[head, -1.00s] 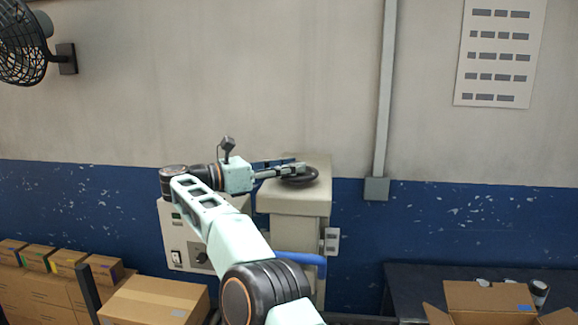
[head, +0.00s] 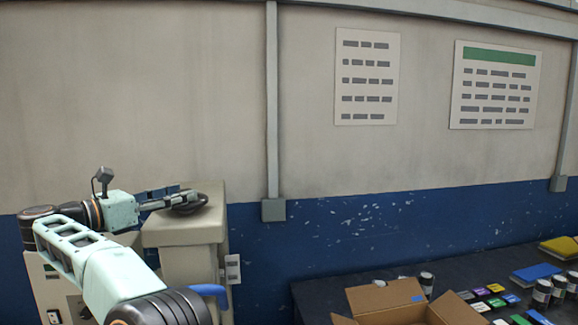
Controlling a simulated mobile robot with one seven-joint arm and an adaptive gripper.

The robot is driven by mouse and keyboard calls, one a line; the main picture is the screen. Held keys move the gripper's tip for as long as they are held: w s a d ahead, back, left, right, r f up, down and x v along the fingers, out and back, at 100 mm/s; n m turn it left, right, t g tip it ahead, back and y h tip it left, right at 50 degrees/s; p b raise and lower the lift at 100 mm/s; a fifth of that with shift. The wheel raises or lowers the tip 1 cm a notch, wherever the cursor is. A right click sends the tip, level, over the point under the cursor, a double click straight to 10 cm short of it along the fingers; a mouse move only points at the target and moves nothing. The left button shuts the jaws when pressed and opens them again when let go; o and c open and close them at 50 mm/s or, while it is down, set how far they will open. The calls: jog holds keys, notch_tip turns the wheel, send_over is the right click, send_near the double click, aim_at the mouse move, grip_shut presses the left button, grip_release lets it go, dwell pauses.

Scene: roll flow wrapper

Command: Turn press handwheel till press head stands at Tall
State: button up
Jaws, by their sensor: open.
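The press handwheel (head: 190,203) is a dark wheel lying flat on top of the beige machine column (head: 186,232) at the left. My gripper (head: 183,198) reaches in from the left, level with the wheel, with its fingers at the wheel's near left side. The jaws are open; I cannot tell whether they touch the rim. A small scale plate (head: 233,269) is on the column's right side, too small to read. A blue handle (head: 210,292) sticks out below it, partly behind my arm. The press head and its height mark cannot be made out.
A dark bench (head: 340,288) at the right holds an open cardboard box (head: 385,299), several jars (head: 542,292), small coloured boxes and folders (head: 537,272). A grey conduit (head: 272,120) and posters are on the wall. The space above the column is clear.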

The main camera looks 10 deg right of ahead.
jog(key=shift+s+d+f+n+t+y+b, duration=0.15)
jog(key=shift+n+t+y+b, duration=0.5)
jog(key=shift+b, duration=1.4)
jog(key=shift+s+f+n+t+y+b, duration=0.1)
jog(key=shift+n+t+y+b, duration=0.55)
jog(key=shift+b, duration=1.4)
